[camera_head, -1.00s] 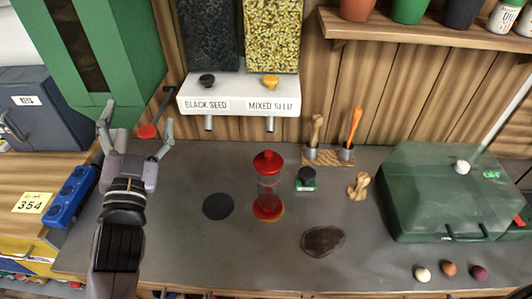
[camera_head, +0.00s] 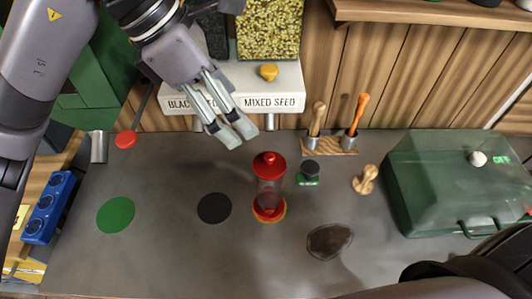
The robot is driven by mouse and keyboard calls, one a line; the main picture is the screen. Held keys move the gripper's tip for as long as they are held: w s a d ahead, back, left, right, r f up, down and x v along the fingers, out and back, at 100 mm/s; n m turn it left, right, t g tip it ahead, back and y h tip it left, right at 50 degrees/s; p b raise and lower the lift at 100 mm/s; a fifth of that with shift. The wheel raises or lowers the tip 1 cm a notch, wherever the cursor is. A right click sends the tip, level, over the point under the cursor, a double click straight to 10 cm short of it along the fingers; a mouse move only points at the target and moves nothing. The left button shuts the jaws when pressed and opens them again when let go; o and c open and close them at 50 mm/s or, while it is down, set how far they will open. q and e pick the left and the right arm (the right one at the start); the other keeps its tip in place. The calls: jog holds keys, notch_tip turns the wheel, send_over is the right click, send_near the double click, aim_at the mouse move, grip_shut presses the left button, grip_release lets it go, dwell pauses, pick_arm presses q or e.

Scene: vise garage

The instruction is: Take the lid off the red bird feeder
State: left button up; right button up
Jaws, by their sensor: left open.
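The red bird feeder (camera_head: 269,192) stands upright on the grey bench, on an orange disc. It has a clear tube and a red base. Its red lid (camera_head: 267,160) with a small knob sits on top. My left gripper (camera_head: 236,132) is open and empty, pointing down from the upper left. In the picture it is just up and left of the lid, apart from it and in front of the seed dispenser. My right gripper is not in view.
The white seed dispenser (camera_head: 273,102) is behind the feeder. A green stamp (camera_head: 308,173), wooden knob (camera_head: 366,179) and tool holder (camera_head: 328,146) stand to the right, with a green box (camera_head: 430,185) beyond.

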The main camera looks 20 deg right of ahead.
pick_arm(q)
jog(key=p, duration=0.4)
send_near(267, 156)
jog(key=shift+y, duration=0.4)
jog(key=x, duration=0.5)
jog(key=shift+s+d, duration=0.15)
jog(key=shift+s, duration=0.1)
jog(key=shift+d+f, duration=0.3)
jog(key=shift+f, duration=0.05)
jog(key=p+x, duration=0.2)
jog(key=x, duration=0.1)
jog(key=shift+w+d+f, duration=0.15)
jog(key=shift+d+f, duration=0.1)
jog(key=shift+f, duration=0.05)
jog(key=shift+d+f+t, duration=0.15)
jog(key=shift+f+t, duration=0.15)
jog(key=shift+f, duration=0.15)
jog(key=c, duration=1)
